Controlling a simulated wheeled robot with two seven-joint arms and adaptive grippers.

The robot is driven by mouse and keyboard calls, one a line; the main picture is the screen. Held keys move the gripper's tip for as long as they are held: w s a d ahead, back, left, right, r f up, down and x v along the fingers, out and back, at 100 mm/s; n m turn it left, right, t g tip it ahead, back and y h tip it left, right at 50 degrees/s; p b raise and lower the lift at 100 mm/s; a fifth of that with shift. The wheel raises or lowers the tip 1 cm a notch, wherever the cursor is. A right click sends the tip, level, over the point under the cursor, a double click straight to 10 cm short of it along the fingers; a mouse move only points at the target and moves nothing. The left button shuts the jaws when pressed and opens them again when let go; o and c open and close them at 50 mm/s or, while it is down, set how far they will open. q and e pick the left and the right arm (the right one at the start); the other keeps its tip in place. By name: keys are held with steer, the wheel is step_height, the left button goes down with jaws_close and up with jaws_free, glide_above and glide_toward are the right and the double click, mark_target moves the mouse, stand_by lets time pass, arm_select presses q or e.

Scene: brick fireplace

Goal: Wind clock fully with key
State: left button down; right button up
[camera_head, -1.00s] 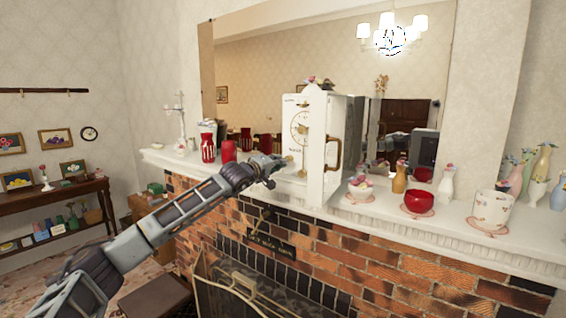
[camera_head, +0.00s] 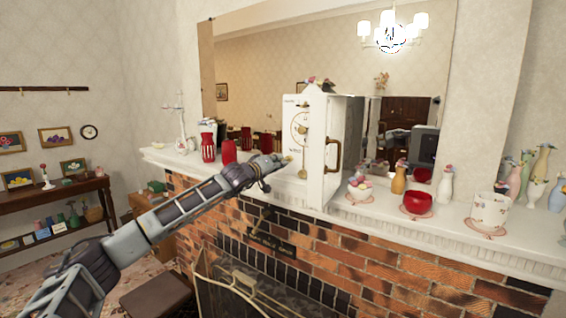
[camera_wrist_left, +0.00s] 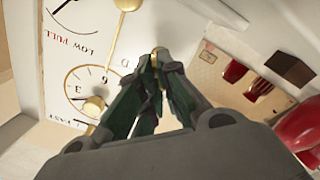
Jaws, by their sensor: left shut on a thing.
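The white clock (camera_head: 349,120) stands on the mantel with its front door (camera_head: 318,180) swung open. My left gripper (camera_head: 284,161) is in front of the clock's lower face, left of the door. In the left wrist view, its fingers (camera_wrist_left: 158,62) are closed together on a small brass-coloured piece, apparently the key (camera_wrist_left: 160,52); most of it is hidden. The clock face (camera_wrist_left: 88,50) there shows a LOW–FULL gauge, cut off at the edge, and a small numbered dial (camera_wrist_left: 92,92). My right gripper is not in view.
Red vases (camera_head: 208,147) stand on the mantel left of the gripper. A red bowl (camera_head: 417,203), a white cup (camera_head: 491,211) and several small vases are right of the clock. A mirror (camera_head: 255,75) stands behind. The open door edge is close to the gripper.

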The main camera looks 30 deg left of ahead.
arm_select(q)
steer(key=shift+r, duration=0.1)
steer(key=shift+m, duration=0.5)
steer(key=shift+d+r+m+p, duration=0.1)
steer(key=shift+m+p, duration=0.55)
steer(key=shift+m, duration=1.15)
steer(key=shift+w, duration=0.1)
